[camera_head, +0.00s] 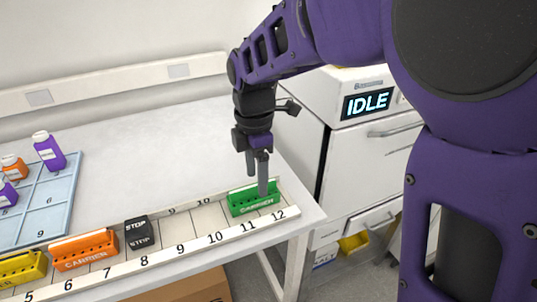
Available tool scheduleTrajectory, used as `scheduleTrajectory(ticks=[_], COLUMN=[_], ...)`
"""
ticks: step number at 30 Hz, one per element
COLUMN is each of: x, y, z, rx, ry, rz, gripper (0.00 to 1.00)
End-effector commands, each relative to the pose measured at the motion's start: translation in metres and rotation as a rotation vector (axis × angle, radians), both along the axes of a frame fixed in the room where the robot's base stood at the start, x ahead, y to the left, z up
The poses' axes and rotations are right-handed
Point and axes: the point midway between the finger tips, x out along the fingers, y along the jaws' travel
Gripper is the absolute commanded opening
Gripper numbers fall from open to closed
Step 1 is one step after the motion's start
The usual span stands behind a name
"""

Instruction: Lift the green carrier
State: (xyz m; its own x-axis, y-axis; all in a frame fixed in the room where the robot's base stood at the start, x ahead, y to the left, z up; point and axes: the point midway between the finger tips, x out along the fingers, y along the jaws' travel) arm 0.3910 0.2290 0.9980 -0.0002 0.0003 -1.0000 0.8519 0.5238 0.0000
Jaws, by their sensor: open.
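The green carrier (253,200) sits in the numbered rail at the front right of the bench, by numbers 11 and 12. My gripper (257,184) points down at it from above, its fingers open. One fingertip overlaps the carrier's middle in the view, and the other finger is behind and to the left. I cannot tell whether the fingers touch the carrier. The carrier rests level in the rail.
The numbered rail (200,220) runs along the bench front. It also holds a black STOP block (139,234), an orange carrier (84,250) and a yellow carrier (22,268). A blue tray (45,205) with bottles is at left. An IDLE machine (365,140) stands right.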

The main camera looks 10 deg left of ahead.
Motion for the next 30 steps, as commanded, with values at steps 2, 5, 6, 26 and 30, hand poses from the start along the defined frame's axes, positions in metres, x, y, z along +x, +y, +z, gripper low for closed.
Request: scheduleTrajectory(ticks=[2,5,6,26,30], x=[-0.001,-0.003,-0.003,-0.004,-0.004], y=[0.001,0.004,0.006,0.008,0.008], z=[-0.005,-0.017,-0.024,-0.053,-0.053], rx=[-0.001,-0.002,-0.002,0.000,0.000], ry=[0.002,0.003,0.002,0.000,0.000], rz=[0.001,0.003,0.003,0.000,0.000], gripper=[0.68,0.68,0.68,0.39,0.14])
